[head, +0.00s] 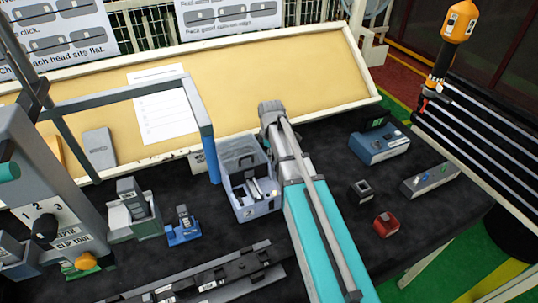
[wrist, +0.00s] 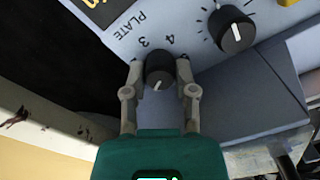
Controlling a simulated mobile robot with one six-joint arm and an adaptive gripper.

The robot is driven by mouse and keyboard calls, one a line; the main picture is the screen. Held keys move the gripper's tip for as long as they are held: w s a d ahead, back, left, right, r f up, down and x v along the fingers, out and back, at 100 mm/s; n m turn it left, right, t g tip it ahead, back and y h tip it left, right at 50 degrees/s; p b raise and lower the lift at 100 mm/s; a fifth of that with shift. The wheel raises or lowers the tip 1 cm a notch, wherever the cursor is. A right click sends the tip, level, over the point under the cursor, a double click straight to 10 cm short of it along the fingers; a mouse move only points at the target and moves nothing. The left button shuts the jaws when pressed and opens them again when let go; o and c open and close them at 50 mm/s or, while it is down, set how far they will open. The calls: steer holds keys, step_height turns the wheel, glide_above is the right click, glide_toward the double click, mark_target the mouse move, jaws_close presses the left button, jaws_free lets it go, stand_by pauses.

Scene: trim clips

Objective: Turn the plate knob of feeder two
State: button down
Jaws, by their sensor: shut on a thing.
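In the wrist view, the plate knob (wrist: 160,68) is a round black knob with a white mark, on a grey-blue panel (wrist: 190,25) lettered PLATE with the numbers 3 and 4 beside it. My gripper (wrist: 159,70) has one finger on each side of this knob and is shut on it. The white mark lies on the side toward my gripper's palm. In the head view, a pale blue feeder (head: 262,208) with a 2 on its front stands just left of my arm. My fingertips and the plate knob cannot be made out there.
A second black knob (wrist: 232,30) sits on the panel to the right of the plate knob. In the head view, a blue box (head: 379,146), a dark block (head: 361,190) and a red block (head: 386,224) stand right of my arm. A blue post (head: 211,155) rises left of the feeder.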

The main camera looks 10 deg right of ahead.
steer(key=shift+s, duration=0.15)
steer(key=m, duration=0.5)
steer(key=shift+s+d, duration=0.1)
steer(key=shift+d, duration=0.05)
steer(key=m, duration=0.6)
steer(key=shift+m, duration=0.3)
steer(key=m, duration=1.2)
